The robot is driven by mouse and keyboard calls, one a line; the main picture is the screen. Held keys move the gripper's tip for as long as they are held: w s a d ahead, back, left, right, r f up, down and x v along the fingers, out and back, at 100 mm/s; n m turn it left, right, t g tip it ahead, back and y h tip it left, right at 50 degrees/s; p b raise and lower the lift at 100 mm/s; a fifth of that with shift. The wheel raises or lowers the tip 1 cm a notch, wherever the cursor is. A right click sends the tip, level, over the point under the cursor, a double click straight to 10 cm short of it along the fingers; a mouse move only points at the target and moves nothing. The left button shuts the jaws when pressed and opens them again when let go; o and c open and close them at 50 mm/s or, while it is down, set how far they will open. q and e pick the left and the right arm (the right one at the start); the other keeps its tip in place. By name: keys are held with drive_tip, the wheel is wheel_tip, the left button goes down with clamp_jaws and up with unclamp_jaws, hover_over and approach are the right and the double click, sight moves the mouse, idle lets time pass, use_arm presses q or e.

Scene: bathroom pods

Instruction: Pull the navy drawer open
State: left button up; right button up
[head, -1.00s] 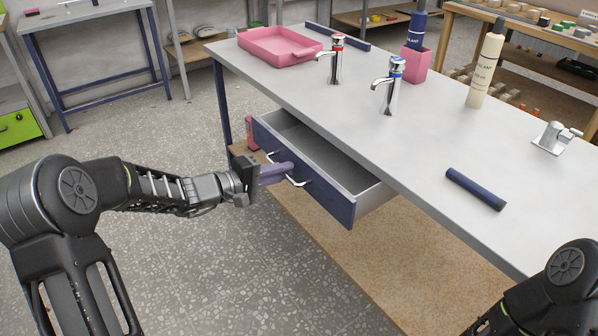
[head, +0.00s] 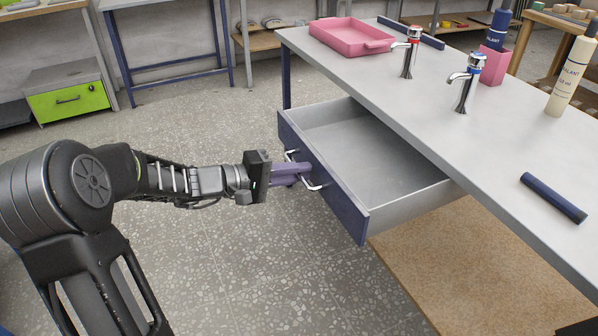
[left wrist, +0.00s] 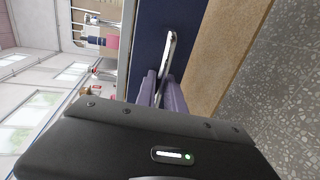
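The navy drawer front (head: 340,207) stands out from under the grey-white worktop, and the drawer is wide open with its empty grey inside (head: 365,150) showing. Its silver bar handle (head: 316,186) is on the front; it also shows in the left wrist view (left wrist: 169,48) against the navy panel. My left gripper (head: 307,174) has its purple fingers at the handle's middle and appears shut on it; the fingers hide that part. In the left wrist view the fingers (left wrist: 163,82) are close together at the bar. My right gripper is out of view.
On the worktop (head: 430,110) are a pink tray (head: 350,38), two taps (head: 468,85), a pink holder (head: 492,68), a cream sealant bottle (head: 570,78) and a dark blue bar (head: 553,197). A brown lower shelf (head: 470,265) lies below. The speckled floor before the drawer is clear.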

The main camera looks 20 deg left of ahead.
use_arm(q)
drive_tip(key=o, duration=0.3)
drive_tip(key=shift+o, duration=0.2)
drive_tip(key=v, duration=0.7)
drive_tip(key=shift+s+a+p, duration=0.2)
drive_tip(key=shift+s+p, duration=0.05)
drive_tip(key=shift+p, duration=0.05)
drive_tip(key=shift+r, duration=0.1)
